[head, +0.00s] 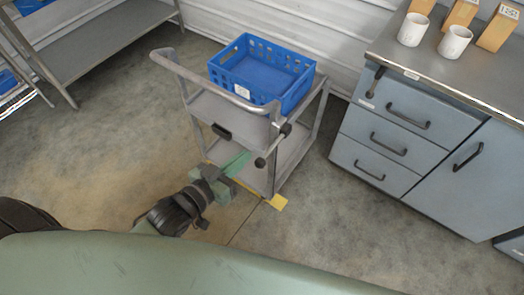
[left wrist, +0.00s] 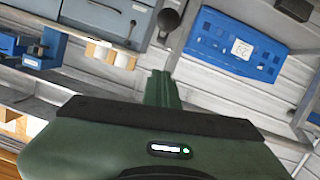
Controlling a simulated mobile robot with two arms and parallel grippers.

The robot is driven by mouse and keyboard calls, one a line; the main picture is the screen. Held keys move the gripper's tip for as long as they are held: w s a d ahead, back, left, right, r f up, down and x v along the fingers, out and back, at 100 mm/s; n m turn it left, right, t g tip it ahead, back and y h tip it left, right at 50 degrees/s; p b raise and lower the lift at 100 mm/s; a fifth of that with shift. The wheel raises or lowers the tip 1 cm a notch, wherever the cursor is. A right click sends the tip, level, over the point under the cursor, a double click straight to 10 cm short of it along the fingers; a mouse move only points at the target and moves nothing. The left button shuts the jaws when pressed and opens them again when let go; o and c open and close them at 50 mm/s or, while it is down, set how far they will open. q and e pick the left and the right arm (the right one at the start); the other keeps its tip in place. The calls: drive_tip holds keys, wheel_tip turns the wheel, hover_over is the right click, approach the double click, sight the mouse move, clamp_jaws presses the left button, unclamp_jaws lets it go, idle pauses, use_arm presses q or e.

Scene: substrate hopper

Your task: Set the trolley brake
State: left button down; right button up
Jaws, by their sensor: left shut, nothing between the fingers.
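The grey two-shelf trolley (head: 204,104) stands on the floor in the middle of the head view. On its near side is a thin lever with a round dark knob (head: 260,162), probably the brake lever, running up to a pivot (head: 286,129). The lever slants down and left. My left gripper (head: 240,160) is shut and empty, its green fingers just left of the knob. In the left wrist view the fingers (left wrist: 162,85) point toward the dark knob (left wrist: 169,19), with a gap visible between them. My right gripper is out of view.
A blue crate (head: 300,92) sits on the trolley's top shelf. A dark block (head: 222,131) is on the trolley's near edge. A drawer cabinet (head: 385,140) with white mugs stands to the right. Open floor lies left.

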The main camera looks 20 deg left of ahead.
use_arm(q)
hover_over(273, 147)
drive_tip(key=s+a, duration=0.3)
drive_tip(key=s, duration=0.1)
drive_tip(key=f, duration=0.2)
drive_tip(key=shift+d+f, duration=0.2)
drive_tip(key=shift+f, duration=0.75)
drive_tip(key=shift+d+f, duration=0.2)
drive_tip(key=shift+f, duration=0.7)
drive_tip(key=shift+a+f, duration=0.1)
